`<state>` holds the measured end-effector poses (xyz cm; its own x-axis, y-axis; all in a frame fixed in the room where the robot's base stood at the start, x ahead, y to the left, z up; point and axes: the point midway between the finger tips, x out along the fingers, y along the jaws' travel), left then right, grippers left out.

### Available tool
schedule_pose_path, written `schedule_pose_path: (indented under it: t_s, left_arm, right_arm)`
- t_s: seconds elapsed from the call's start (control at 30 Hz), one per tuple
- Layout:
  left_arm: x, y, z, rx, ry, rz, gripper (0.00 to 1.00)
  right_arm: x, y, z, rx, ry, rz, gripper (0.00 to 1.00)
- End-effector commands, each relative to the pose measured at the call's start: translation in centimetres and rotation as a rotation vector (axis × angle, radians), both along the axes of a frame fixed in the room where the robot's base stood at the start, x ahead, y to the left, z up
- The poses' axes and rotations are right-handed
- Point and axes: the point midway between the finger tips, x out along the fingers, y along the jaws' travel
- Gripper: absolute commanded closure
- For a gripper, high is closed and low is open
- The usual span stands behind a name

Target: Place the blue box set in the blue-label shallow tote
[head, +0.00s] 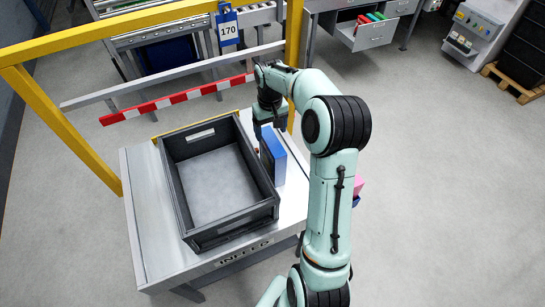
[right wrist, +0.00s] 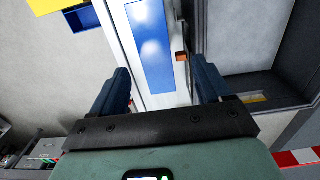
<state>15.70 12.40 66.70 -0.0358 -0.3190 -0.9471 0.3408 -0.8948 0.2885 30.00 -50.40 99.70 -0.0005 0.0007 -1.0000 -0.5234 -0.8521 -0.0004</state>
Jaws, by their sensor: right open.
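The blue box set (head: 272,155) stands upright on the table, close along the right wall of the grey tote; in the right wrist view its blue face (right wrist: 150,45) shows. The shallow tote (head: 174,190) has dark walls and is empty. I cannot make out a blue label on it. Its wall shows at the right of the right wrist view (right wrist: 262,85). My right gripper (head: 265,122) is open just above the box set. In the right wrist view its fingers (right wrist: 160,85) appear on either side of the blue face; I see no contact. My left gripper is not in view.
The grey table (head: 148,215) has a bare strip left of the tote. A yellow frame (head: 65,125) and a red-and-white bar (head: 180,97) stand behind it. A blue tag marked 170 (head: 228,27) hangs there. Something pink (head: 358,184) shows right of my arm.

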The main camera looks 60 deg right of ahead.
Motion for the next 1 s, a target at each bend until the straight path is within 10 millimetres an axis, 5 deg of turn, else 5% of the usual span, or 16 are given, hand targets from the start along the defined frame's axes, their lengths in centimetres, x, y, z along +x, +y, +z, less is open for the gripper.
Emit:
schedule_pose_path:
  t_s: [0.6,0.9,1.0]
  left_arm:
    - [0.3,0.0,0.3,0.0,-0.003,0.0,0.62]
    - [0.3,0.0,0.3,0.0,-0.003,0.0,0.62]
    - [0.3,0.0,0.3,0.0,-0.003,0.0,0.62]
  right_arm:
    - [-0.3,-0.7,-7.2,0.002,0.0,-0.001,0.22]
    - [-0.3,-0.7,-7.7,-0.001,-0.001,0.0,0.22]
    - [-0.3,-0.7,-7.7,-0.001,-0.001,0.0,0.52]
